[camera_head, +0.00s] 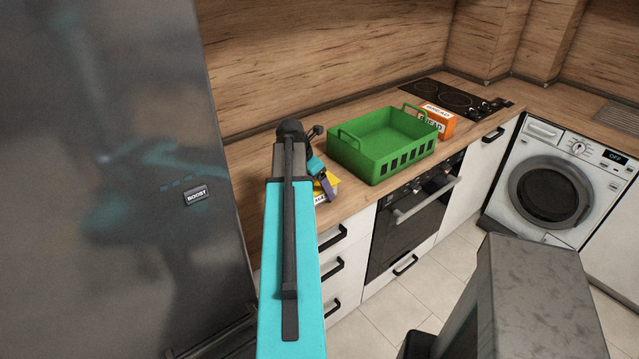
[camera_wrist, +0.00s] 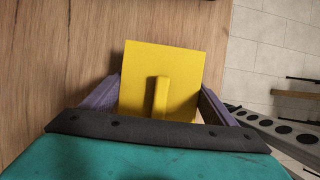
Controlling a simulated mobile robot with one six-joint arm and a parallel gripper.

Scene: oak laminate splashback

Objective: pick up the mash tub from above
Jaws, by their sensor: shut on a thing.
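The mash tub (camera_head: 334,183) is yellow with a white label on its side. It is at the counter's left part, partly hidden behind my gripper. In the wrist view its square yellow lid (camera_wrist: 165,60) with a raised bar handle is seen from above. My gripper (camera_head: 322,188) is over the tub, its purple fingers on either side. In the wrist view my gripper (camera_wrist: 160,88) is shut on the tub. Whether the tub touches the counter or is lifted is hard to tell.
A green basket (camera_head: 372,163) stands on the wooden counter (camera_head: 350,203) just right of the tub. An orange bread box (camera_head: 438,122) and a black hob (camera_head: 450,97) are farther right. A tall grey fridge (camera_head: 120,200) is close on the left.

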